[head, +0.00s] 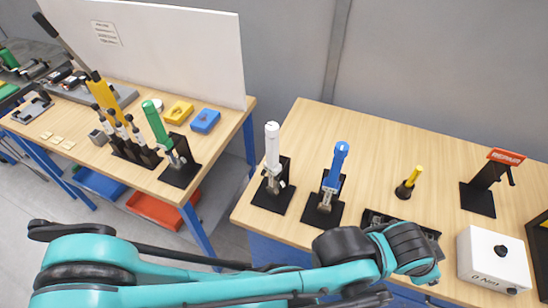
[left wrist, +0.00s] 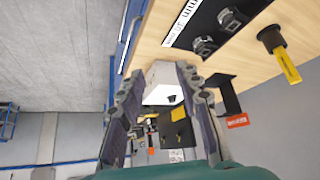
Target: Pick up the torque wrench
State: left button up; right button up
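No tool is clearly labelled as the torque wrench. Three upright tools with coloured handles stand in black holders: a white-handled one (head: 272,150) and a blue-handled one (head: 336,165) on the right bench, and a green-handled one (head: 156,125) on the left bench. I cannot tell which is the torque wrench. My right gripper is out of view.
A white box marked Nm (head: 494,260) stands at right, with a red-signed black stand (head: 484,190) behind it. A yellow-handled tool (head: 410,182) stands mid-bench. A black socket tray (left wrist: 215,30) is partly hidden by my arm in the head view. A gap separates the benches.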

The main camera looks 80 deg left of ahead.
aim_at(272, 166)
jog(key=u, duration=0.5)
jog(key=k+j+u, duration=0.1)
jog(key=u, duration=0.35)
jog(key=j+u, duration=0.15)
jog(key=u, duration=0.35)
jog(key=j+u, duration=0.1)
jog(key=u, duration=0.35)
jog(key=j+u, duration=0.1)
jog(key=u, duration=0.4)
jog(key=j, duration=0.7)
jog(key=k, duration=0.05)
